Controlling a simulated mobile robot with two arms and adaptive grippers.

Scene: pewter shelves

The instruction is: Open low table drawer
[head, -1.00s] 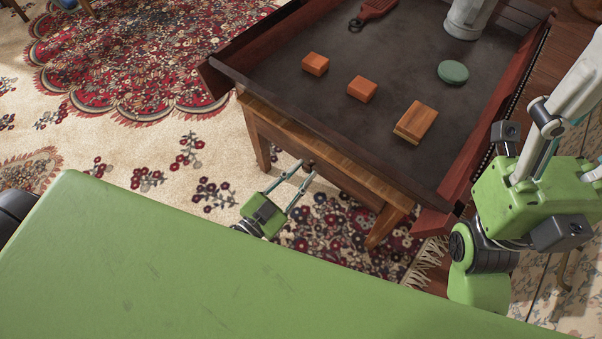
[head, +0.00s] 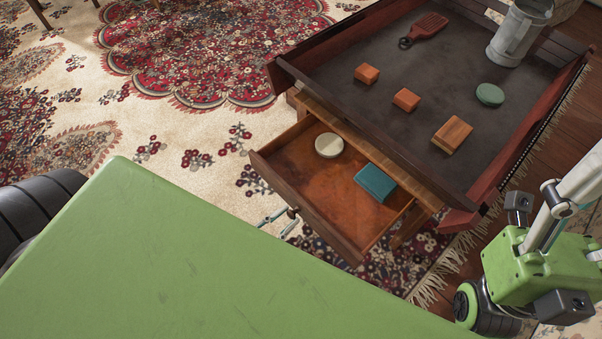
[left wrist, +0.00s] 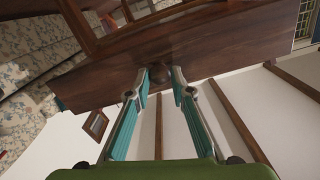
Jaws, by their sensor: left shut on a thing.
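The low table (head: 365,113) has its wooden drawer (head: 310,172) pulled well out toward me. The drawer's front panel (head: 323,229) has a small round knob (head: 292,212). My left gripper (head: 287,214) is shut on that knob; only its fingers show past my green body in the head view. In the left wrist view the teal-padded fingers (left wrist: 160,85) sit on both sides of the dark knob (left wrist: 158,76), against the drawer front (left wrist: 215,45). Inside the drawer lie a cream round object (head: 329,145) and a teal box (head: 375,182). No right gripper fingers show.
My right arm is by the table's right side. Patterned carpet (head: 205,140) lies open to the left.

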